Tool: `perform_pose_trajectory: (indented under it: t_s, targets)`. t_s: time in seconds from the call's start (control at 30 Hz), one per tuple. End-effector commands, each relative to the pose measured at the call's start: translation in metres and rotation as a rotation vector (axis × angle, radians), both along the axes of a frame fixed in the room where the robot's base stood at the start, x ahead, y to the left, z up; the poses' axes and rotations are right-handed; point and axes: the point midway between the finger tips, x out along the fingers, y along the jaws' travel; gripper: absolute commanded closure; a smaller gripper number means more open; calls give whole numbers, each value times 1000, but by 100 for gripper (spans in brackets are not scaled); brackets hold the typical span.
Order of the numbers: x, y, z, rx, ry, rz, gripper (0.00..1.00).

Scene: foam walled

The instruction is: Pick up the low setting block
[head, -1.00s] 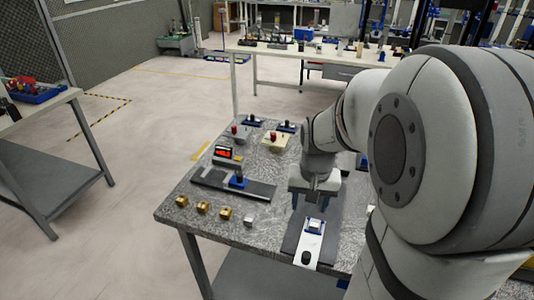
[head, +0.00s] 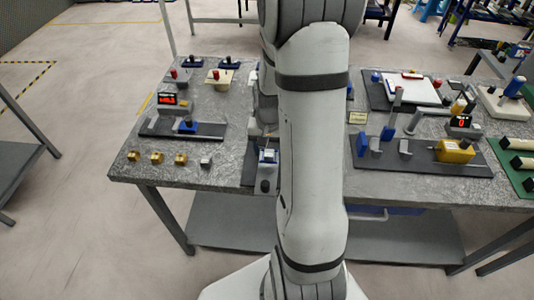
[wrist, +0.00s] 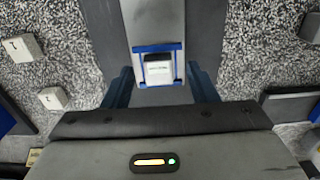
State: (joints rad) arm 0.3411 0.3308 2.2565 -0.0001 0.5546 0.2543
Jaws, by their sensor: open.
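I cannot tell for sure which piece is the low setting block. In the wrist view, two small pale blocks with a dark mark lie on the speckled bench at left: an upper one (wrist: 20,47) and a lower one (wrist: 52,98). A white block with small dark lettering (wrist: 158,70) sits in a blue-edged holder on a pale slide, and it shows in the head view (head: 268,156). My gripper (wrist: 162,90) is open, its dark blue fingers on either side of the holder's near end, with nothing seen held. My arm hides the two marked blocks in the head view.
Several brass blocks (head: 157,158) and a silver block (head: 206,161) line the bench's left front. A dark rail with a blue-based piece (head: 187,126) and a red display (head: 167,99) stand behind.

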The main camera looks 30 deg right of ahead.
Motion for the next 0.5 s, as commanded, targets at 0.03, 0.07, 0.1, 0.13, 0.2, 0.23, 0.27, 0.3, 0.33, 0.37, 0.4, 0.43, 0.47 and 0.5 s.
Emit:
perform_pose_trajectory:
  t_s: [0.03,0.07,0.1,0.13,0.2,0.23,0.27,0.3,0.33,0.37,0.4,0.43,0.47,0.5]
  targets:
    - [0,0,-2,1,1,0,47]
    - [0,0,-3,1,1,0,47]
    - [0,0,-3,0,0,0,47]
    - [0,0,-3,0,0,0,47]
    - [0,0,-3,0,0,1,47]
    - [0,0,-3,0,0,1,47]
    - [0,0,-3,0,0,1,47]
    - [0,0,-3,0,0,1,51]
    - [0,0,-3,0,0,1,53]
    - [0,0,-3,0,0,1,55]
    - [0,0,-3,0,0,1,59]
    - [0,0,-3,0,0,1,61]
    - [0,0,-3,0,0,1,64]
    - [0,0,-3,0,0,1,67]
